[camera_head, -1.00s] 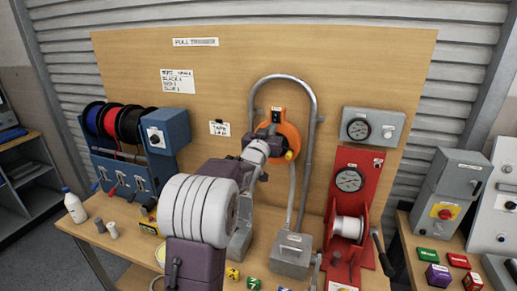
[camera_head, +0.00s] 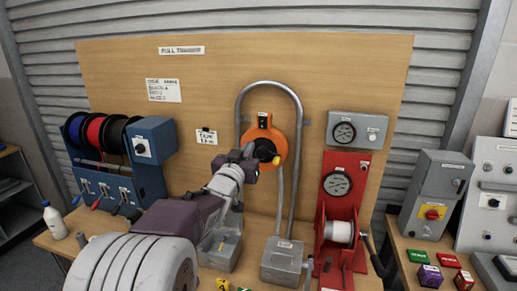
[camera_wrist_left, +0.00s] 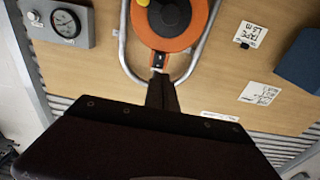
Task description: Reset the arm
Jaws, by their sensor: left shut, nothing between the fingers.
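My left arm comes in from the lower left in the head view. Its gripper (camera_head: 256,157) is in front of the left part of the orange reel (camera_head: 264,121) on the wooden board and hides some of it. In the left wrist view the dark fingers (camera_wrist_left: 160,78) are together with nothing between them. There the orange reel (camera_wrist_left: 146,38), with its black hub and yellow knob, lies just beyond the fingertips. Whether they touch it I cannot tell. My right gripper is not in view.
A bent grey conduit (camera_head: 301,118) frames the reel and meets a grey box (camera_head: 283,262). A red winder stand (camera_head: 348,165) is to the right, a blue spool rack (camera_head: 153,185) to the left.

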